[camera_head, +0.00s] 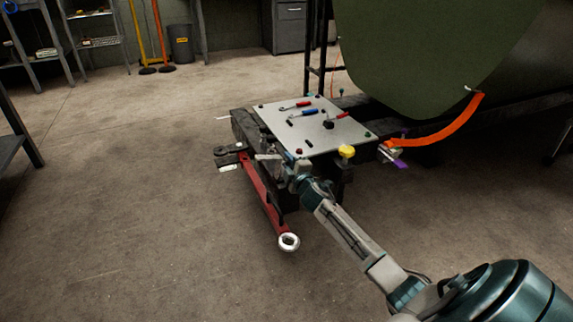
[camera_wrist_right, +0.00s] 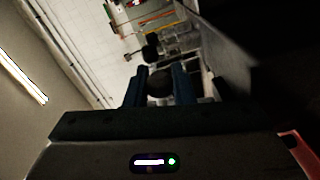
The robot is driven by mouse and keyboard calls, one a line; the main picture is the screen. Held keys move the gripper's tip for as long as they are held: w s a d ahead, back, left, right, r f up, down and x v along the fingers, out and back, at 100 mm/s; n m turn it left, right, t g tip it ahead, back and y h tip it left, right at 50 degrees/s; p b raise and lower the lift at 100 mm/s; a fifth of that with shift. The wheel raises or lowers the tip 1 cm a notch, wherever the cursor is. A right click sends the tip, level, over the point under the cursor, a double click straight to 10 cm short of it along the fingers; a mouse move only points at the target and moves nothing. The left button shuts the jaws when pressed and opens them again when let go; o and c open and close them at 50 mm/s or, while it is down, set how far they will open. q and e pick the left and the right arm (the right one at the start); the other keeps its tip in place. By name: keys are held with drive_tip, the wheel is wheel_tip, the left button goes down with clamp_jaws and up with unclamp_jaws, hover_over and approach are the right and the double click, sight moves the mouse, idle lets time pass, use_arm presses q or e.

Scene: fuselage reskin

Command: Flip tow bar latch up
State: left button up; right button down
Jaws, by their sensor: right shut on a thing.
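The red tow bar (camera_head: 262,195) slants down from the front left of the dark cart (camera_head: 243,128) to a pale ring (camera_head: 289,241) near the floor. My right gripper (camera_head: 288,158) is at the cart's front edge, beside the upper part of the bar. In the right wrist view its blue fingers (camera_wrist_right: 159,84) are shut on a dark rounded knob (camera_wrist_right: 160,82). I cannot tell for sure whether this knob is the tow bar latch; the gripper hides much of it. My left gripper is not in view.
A pale board (camera_head: 290,135) with red- and blue-handled tools lies on the cart. A green fuselage panel (camera_head: 410,45) and an orange strap (camera_head: 445,127) are at right. Floor at left is clear.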

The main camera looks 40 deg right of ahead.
drive_tip(key=shift+f, duration=0.15)
idle(0.3)
drive_tip(key=c, duration=1.2)
unclamp_jaws()
drive_tip(key=shift+d, duration=0.1)
drive_tip(key=shift+c, duration=0.2)
drive_tip(key=shift+s, duration=0.15)
drive_tip(key=v, duration=1)
drive_tip(key=shift+s+p, duration=0.3)
